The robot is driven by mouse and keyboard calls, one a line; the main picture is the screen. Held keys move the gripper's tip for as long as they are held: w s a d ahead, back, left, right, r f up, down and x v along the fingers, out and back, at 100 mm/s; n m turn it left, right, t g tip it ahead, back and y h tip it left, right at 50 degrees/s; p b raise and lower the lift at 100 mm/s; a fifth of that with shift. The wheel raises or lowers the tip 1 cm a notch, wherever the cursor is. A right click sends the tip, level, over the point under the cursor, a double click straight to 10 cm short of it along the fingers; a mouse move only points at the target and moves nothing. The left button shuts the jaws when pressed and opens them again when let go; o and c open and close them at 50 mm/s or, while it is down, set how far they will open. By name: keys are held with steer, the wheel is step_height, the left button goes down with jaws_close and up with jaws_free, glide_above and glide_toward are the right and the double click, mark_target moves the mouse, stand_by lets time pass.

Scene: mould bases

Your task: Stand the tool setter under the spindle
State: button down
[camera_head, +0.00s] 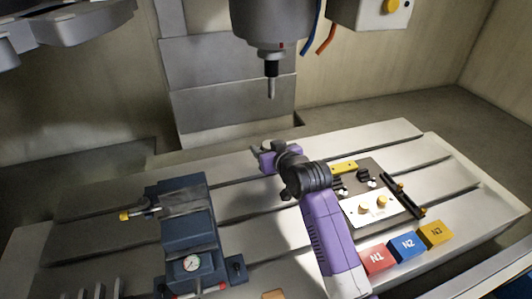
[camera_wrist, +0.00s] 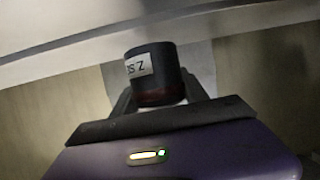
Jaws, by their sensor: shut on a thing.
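The tool setter (camera_wrist: 155,72) is a dark cylinder with a white label reading about "TS Z" and a reddish band low down. In the wrist view it is held between the two fingers of my gripper (camera_wrist: 158,92), which is shut on it. In the head view my purple gripper (camera_head: 267,150) is over the back middle of the slotted table (camera_head: 390,138). The tool setter is mostly hidden there. The spindle (camera_head: 272,30) hangs above and behind, with a thin tool tip (camera_head: 271,88) pointing down. I cannot tell if the setter touches the table.
A blue vise (camera_head: 188,225) with a dial gauge (camera_head: 192,263) stands left of my arm. A plate with small parts (camera_head: 375,208) lies to the right. Red (camera_head: 376,257), blue (camera_head: 407,246) and yellow (camera_head: 435,234) blocks sit at the front right. The back right table is bare.

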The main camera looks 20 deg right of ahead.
steer(key=shift+f, duration=0.95)
steer(key=shift+f, duration=0.2)
steer(key=c, duration=0.6)
jaws_free()
steer(key=shift+r, duration=0.15)
steer(key=v, duration=1.2)
